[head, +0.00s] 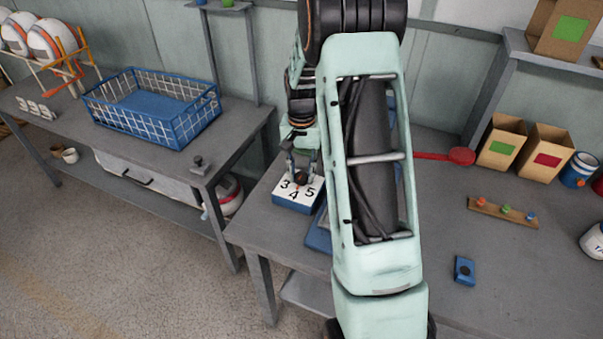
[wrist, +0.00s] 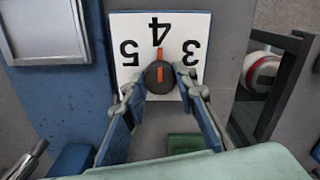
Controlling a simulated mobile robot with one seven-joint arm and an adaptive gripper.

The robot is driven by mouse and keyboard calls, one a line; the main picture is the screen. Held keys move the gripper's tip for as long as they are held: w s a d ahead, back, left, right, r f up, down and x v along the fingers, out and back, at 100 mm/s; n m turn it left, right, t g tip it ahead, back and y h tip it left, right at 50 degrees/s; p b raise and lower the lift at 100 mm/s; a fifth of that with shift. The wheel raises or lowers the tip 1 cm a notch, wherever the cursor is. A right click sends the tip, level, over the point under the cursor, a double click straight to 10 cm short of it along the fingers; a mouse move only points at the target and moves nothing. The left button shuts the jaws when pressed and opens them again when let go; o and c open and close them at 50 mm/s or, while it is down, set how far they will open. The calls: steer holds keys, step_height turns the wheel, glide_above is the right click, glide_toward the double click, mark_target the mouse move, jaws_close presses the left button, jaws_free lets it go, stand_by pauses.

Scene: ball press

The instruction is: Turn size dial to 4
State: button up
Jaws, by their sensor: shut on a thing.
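The size dial is a dark round knob (wrist: 158,84) with an orange pointer, on a white plate (wrist: 125,73) printed 3, 4 and 5. In the wrist view the plate appears upside down, and the orange pointer lines up with the 4. In the head view the plate (head: 285,198) sits on a blue base at the table's left end. My gripper (wrist: 159,76) has one finger on each side of the knob and is shut on it. It also shows in the head view (head: 301,172), where it partly hides the knob.
A blue wire basket (head: 150,107) stands on the left bench. A small blue box (head: 464,269) lies nearer. My arm hides the middle of the table.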

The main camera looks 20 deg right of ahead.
mark_target(301, 175)
stand_by(0.3)
steer(key=o, duration=1.2)
steer(key=shift+c, duration=0.2)
step_height(301, 175, up, 12)
